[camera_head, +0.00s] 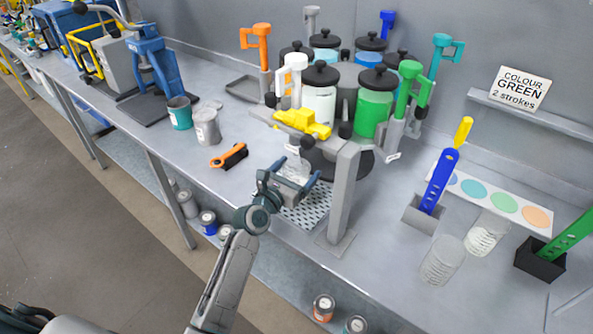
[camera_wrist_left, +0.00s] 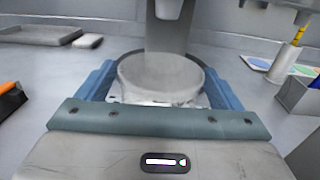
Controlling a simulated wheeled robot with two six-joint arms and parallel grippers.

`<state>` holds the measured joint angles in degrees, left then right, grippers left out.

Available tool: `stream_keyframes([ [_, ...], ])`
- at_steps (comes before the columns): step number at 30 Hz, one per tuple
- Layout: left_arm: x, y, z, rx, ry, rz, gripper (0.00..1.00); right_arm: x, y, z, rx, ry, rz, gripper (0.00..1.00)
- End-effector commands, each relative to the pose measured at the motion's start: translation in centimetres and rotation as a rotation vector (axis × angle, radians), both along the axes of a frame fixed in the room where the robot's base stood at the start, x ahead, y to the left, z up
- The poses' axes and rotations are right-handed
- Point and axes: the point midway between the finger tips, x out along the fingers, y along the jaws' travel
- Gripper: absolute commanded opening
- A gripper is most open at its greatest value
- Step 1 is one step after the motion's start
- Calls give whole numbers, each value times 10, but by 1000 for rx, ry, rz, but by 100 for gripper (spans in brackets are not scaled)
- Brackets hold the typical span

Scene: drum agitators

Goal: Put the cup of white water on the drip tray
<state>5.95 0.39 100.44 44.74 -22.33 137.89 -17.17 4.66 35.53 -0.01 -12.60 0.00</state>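The cup (camera_head: 297,169) is clear with whitish contents, upright below the yellow valve and the jars. My left gripper (camera_head: 293,183) reaches it from the front, one finger on each side. In the left wrist view the cup (camera_wrist_left: 160,80) fills the space between the two blue-grey fingers, which look closed against its sides. The perforated drip tray (camera_head: 311,211) lies on the bench under and in front of the gripper. The gripper hides the cup's base, so I cannot tell whether it touches the tray. My right gripper is not in view.
A grey stand (camera_head: 344,190) rises just right of the tray. An orange-and-black tool (camera_head: 229,156) lies to the left. Two clear cups, one of them here (camera_head: 443,262), stand at the right near a blue stick (camera_head: 437,182) in a holder. The jar carousel is behind.

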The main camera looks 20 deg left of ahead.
Motion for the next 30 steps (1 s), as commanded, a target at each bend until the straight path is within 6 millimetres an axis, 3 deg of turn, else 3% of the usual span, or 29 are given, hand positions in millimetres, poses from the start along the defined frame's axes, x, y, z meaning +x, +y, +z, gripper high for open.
stream_keyframes([
  [11, -6, 2, 2, 0, 1, 0, 87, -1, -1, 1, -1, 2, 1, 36],
  [24, -91, 25, 1, 3, 2, -1, 87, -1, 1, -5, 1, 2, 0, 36],
  [30, -112, 31, 2, 1, 1, 0, 87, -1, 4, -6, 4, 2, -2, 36],
])
